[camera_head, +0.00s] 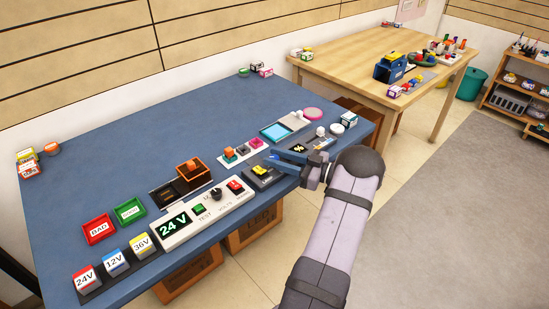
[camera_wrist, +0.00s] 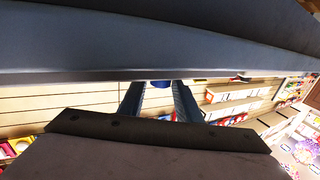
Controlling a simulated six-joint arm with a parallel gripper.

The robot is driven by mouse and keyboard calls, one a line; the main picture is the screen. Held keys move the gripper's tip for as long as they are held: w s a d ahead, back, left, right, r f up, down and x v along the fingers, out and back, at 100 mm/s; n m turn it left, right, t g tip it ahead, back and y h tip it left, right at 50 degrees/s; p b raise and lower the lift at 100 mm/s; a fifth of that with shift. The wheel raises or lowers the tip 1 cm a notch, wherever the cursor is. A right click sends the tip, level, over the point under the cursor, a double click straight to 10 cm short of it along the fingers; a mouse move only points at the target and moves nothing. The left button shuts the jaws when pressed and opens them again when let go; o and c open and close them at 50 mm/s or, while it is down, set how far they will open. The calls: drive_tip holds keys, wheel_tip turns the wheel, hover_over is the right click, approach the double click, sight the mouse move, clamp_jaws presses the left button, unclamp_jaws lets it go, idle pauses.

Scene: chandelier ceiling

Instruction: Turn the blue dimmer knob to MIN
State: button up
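I cannot clearly pick out the blue dimmer knob or a MIN mark in the head view. My gripper (camera_head: 272,160) is low over the front right edge of the blue table, with its blue fingers pointing left. In the wrist view my gripper (camera_wrist: 160,90) has its two blue fingers apart with a gap between them. A small round blue thing (camera_wrist: 160,84) shows between the fingertips; I cannot tell whether it is the knob or whether it is touched. Dark panels with yellow parts, one left of the gripper (camera_head: 264,171) and one behind it (camera_head: 298,148), are partly covered.
The blue table (camera_head: 100,178) also bears a white 24 V tester (camera_head: 172,228), red (camera_head: 98,229) and green (camera_head: 129,210) trays, labelled blocks, an orange box (camera_head: 192,171) and a light-blue screen panel (camera_head: 274,132). A wooden table (camera_head: 345,68) stands behind.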

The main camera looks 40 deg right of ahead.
sight(297, 164)
drive_tip(key=shift+b+v, duration=0.55)
drive_tip(key=shift+v, duration=2.65)
drive_tip(key=shift+o, duration=1.4)
drive_tip(key=shift+s+d+f+b, duration=0.25)
drive_tip(key=shift+s+d+b, duration=0.15)
drive_tip(key=shift+s+b, duration=0.4)
drive_tip(key=shift+w+a+r, duration=0.15)
drive_tip(key=shift+w+r, duration=0.05)
drive_tip(key=shift+w, duration=0.05)
drive_tip(key=shift+p+x, duration=0.55)
drive_tip(key=shift+x, duration=2.75)
